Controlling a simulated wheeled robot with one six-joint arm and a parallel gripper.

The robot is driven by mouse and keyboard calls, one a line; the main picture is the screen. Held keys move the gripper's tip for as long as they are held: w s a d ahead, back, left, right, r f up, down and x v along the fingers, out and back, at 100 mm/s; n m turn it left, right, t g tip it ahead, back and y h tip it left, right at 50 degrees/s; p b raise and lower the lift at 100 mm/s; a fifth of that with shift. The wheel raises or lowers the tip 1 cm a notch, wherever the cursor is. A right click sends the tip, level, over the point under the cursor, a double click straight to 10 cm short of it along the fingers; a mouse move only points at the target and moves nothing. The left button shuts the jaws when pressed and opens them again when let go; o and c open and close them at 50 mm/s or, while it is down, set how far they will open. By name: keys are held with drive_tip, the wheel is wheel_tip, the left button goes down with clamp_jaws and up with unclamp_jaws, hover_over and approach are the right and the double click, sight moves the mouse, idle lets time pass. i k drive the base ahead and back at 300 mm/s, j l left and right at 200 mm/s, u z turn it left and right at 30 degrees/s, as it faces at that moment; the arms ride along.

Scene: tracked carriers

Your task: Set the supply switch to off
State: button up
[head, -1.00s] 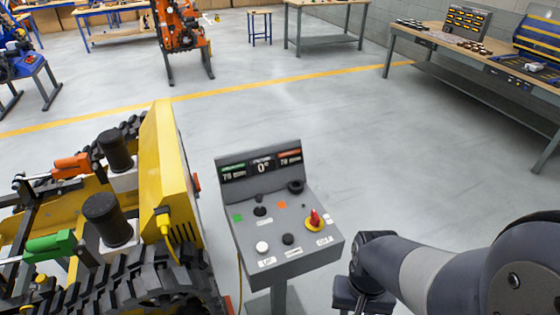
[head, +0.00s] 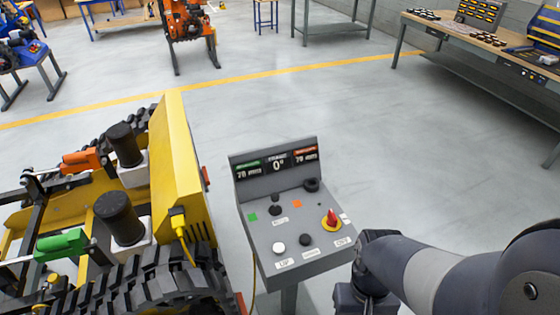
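The supply switch (head: 331,218) is a red handle on a yellow round base, at the right of the grey sloped control console (head: 262,228). The console stands on a post, front centre in the head view. A label by the switch seems to read OFF; which way the handle is set is too small to tell. My arm comes in from the right edge, and its wrist end is just right of the console's lower corner. The fingertips of my gripper are not visible, and I cannot see it touching the console.
A yellow tracked carrier (head: 182,165) stands close left of the console, joined to a yellow cable. The console also bears a joystick (head: 275,207), a white button (head: 279,248), a black button (head: 305,240) and a display (head: 277,164). Open floor (head: 330,110) lies behind; a workbench (head: 490,45) is back right.

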sight(331, 220)
drive_tip(key=k+j, duration=0.15)
drive_tip(key=k+l, duration=0.1)
drive_tip(key=k, duration=0.45)
drive_tip(key=i+l+u, duration=0.45)
drive_tip(key=l, duration=0.3)
drive_tip(key=i+l+u, duration=0.25)
drive_tip(key=l, duration=0.2)
